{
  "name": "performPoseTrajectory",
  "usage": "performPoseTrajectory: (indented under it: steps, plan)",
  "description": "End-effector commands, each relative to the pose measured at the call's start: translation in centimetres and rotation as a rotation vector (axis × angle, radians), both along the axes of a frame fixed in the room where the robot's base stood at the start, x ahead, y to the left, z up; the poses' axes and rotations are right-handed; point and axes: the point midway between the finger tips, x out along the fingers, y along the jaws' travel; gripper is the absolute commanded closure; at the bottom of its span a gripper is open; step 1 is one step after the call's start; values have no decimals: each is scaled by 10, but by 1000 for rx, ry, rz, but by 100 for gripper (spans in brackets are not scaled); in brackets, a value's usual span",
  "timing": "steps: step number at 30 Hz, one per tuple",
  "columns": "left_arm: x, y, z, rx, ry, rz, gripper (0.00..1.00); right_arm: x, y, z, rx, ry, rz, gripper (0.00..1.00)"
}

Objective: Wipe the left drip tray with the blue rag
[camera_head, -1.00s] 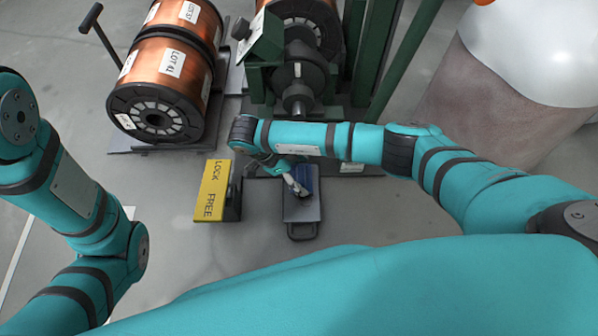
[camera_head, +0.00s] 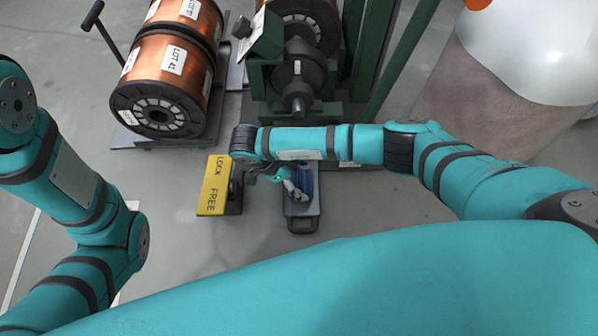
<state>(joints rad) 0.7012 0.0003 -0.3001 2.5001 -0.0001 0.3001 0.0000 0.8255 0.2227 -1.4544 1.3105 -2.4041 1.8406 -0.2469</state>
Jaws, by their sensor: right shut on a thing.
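A dark grey drip tray (camera_head: 302,224) with a handle at its near end lies on the floor below the machine; its far end is hidden by my right arm. The blue rag (camera_head: 306,180) is on the tray's far half, beside and behind the fingers. My right gripper (camera_head: 294,192) is over the tray, shut on the rag, with its fingers pointing down toward the near end. Whether the rag lies flat or bunched is hard to tell. My left arm is at the left edge, and its gripper is out of view.
A yellow "LOCK FREE" sign (camera_head: 213,186) on a dark block stands just left of the tray. Copper spools (camera_head: 165,85) rest on a stand at the upper left. A green machine frame (camera_head: 355,50) stands behind. A large white-topped drum (camera_head: 525,90) is at the right.

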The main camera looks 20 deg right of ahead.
Motion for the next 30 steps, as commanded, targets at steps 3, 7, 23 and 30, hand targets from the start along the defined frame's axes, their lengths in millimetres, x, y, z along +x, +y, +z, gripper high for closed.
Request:
performPoseTrajectory:
  steps: [3, 7, 23, 30]
  plan:
    - [0, 0, 2, 0, 0, 0, 64, -3, 1, 0, 0, 0, 1, 48]
    - [0, 0, 4, 0, 0, 0, 64, -5, 2, 0, -1, 1, 2, 48]
    - [0, 0, 15, 0, 0, 0, 64, -22, 6, -1, 0, 0, 1, 48]
    - [0, 0, 21, 0, 1, 0, 64, -32, 9, -2, 0, 1, 2, 48]
